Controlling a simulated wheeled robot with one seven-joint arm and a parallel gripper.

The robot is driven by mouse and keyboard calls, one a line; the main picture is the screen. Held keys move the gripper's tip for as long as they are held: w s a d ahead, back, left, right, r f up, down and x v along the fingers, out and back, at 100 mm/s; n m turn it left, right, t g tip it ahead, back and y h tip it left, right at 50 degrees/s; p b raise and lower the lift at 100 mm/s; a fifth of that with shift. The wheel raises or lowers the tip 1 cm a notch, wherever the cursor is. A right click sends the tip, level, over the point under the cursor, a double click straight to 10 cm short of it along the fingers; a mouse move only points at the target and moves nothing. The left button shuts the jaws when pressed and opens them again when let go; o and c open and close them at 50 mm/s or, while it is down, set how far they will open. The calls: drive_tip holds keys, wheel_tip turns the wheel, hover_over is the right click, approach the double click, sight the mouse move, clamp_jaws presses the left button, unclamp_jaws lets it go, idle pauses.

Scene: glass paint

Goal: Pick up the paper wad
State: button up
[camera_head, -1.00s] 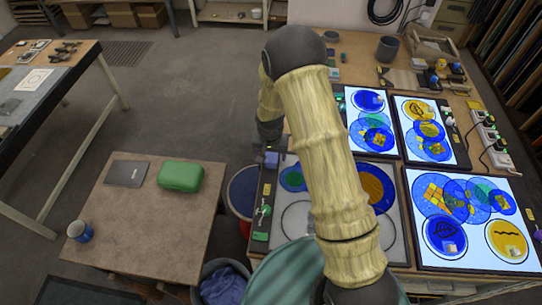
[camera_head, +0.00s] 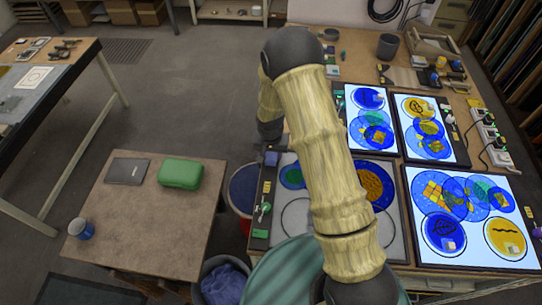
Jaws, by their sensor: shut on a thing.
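I cannot make out a paper wad for certain in the head view. Small pale lumps lie on the lit panel, one at the lower left (camera_head: 449,245) and one at the lower right (camera_head: 512,249); they are too small to identify. My arm rises from the bottom, bends at the top and comes down at the left edge of the workbench.
The workbench (camera_head: 355,48) carries several lit panels (camera_head: 478,268) with blue and yellow glass discs. A low table (camera_head: 140,215) at left holds a green case (camera_head: 180,173), a dark flat object (camera_head: 127,171) and a blue mug (camera_head: 81,229). A bin (camera_head: 222,282) stands between them.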

sight(271, 154)
drive_tip(key=shift+r, duration=0.1)
wheel_tip(271, 154, up, 10)
drive_tip(key=b, duration=0.2)
drive_tip(key=shift+b, duration=0.35)
idle(0.4)
drive_tip(key=o, duration=0.3)
drive_tip(key=shift+c, duration=1.2)
